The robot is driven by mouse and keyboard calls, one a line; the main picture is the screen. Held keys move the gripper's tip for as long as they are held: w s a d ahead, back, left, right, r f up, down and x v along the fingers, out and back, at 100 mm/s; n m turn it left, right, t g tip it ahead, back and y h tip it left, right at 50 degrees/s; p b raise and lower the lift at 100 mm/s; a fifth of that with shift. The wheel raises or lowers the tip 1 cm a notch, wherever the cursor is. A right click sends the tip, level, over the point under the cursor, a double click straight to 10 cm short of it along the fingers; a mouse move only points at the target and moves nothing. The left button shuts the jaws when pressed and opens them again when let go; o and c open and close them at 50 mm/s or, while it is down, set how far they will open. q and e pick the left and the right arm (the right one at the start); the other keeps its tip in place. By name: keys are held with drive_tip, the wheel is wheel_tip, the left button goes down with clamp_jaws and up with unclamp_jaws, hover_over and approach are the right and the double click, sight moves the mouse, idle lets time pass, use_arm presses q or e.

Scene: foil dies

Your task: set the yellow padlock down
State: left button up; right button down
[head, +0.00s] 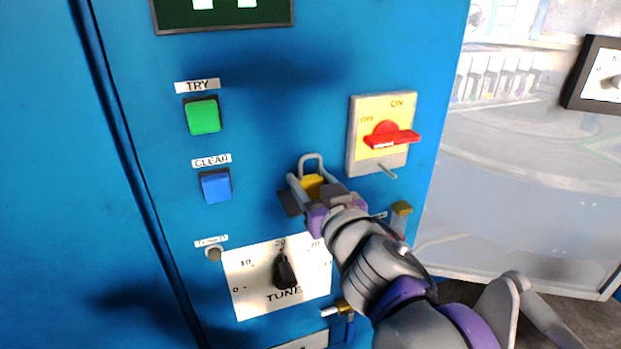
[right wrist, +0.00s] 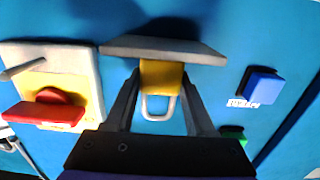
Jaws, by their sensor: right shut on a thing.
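The yellow padlock (head: 313,186) has a grey shackle pointing up in the head view. My right gripper (head: 311,181) is shut on its body, in front of the blue cabinet. In the right wrist view, which is upside down, the padlock (right wrist: 162,78) sits between the two dark fingers. Its underside is at a small grey ledge (right wrist: 165,49) on the cabinet; I cannot tell whether it touches. The ledge shows in the head view as a dark edge (head: 289,203), partly hidden by my gripper. My left gripper is not in view.
The switch box (head: 354,150) with its red handle (head: 390,138) is up and right of the padlock. A green button (head: 203,116) and a blue button (head: 216,186) are to the left. The TUNE dial (head: 284,272) is below. A brass-topped fitting (head: 401,208) is right of my gripper.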

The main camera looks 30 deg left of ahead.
drive_tip(key=shift+f, duration=0.2)
drive_tip(key=shift+c, duration=1.2)
unclamp_jaws()
drive_tip(key=shift+r, duration=0.1)
drive_tip(key=shift+d+r, duration=0.1)
drive_tip(key=shift+r, duration=0.1)
drive_tip(key=b+v, duration=0.3)
drive_tip(key=v, duration=0.9)
drive_tip(key=shift+f, duration=0.1)
